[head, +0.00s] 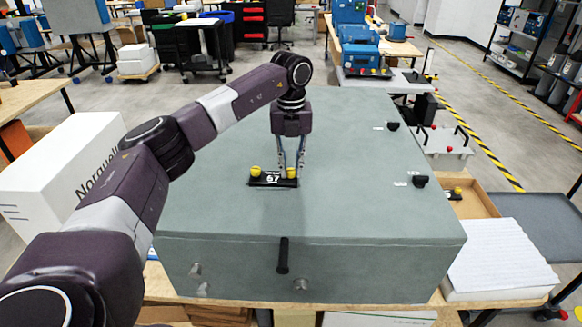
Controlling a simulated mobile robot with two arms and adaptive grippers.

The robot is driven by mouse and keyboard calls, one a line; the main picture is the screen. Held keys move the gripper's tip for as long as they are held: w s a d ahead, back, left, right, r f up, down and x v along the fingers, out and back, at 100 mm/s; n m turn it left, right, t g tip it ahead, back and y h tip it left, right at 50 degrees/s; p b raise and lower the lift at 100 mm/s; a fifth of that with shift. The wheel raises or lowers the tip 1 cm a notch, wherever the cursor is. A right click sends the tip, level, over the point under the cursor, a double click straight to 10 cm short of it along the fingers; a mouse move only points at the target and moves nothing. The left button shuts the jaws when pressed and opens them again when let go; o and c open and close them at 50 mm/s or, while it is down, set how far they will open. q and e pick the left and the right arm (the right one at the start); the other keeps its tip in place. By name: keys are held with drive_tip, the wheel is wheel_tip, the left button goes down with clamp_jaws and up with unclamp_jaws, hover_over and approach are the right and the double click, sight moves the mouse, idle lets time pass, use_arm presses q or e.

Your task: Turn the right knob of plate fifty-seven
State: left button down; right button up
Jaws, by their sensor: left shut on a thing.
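A small black plate with a white number label (273,181) lies on top of the large grey-green housing (350,150). I take it for plate fifty-seven, though the number is small and hard to read. It has a yellow left knob (256,171) and a yellow right knob (291,173). My left gripper (290,172) points straight down over the plate's right end, its fingers shut on the right knob and partly hiding it. The left knob is free. My right gripper is not in view.
Black knobs (420,181) sit along the housing's right side, and a black handle (283,255) is on its front. A white box (62,170) stands at left. A wooden tray (470,200) and white foam block (498,255) are at right. The housing top around the plate is clear.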

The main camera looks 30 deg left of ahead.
use_arm(q)
drive_tip(key=n, duration=0.5)
drive_tip(key=shift+s+d+f, duration=0.1)
drive_tip(key=shift+s+f, duration=0.05)
drive_tip(key=shift+f, duration=0.15)
drive_tip(key=n, duration=1.6)
drive_tip(key=shift+n, duration=0.4)
drive_tip(key=shift+d+r+n, duration=0.1)
drive_tip(key=shift+n, duration=0.6)
drive_tip(key=shift+n+p, duration=0.5)
drive_tip(key=shift+p, duration=0.15)
drive_tip(key=shift+r+n+p, duration=0.1)
drive_tip(key=shift+n+p, duration=0.7)
drive_tip(key=shift+p, duration=0.45)
drive_tip(key=shift+n+p, duration=0.3)
drive_tip(key=shift+p, duration=0.05)
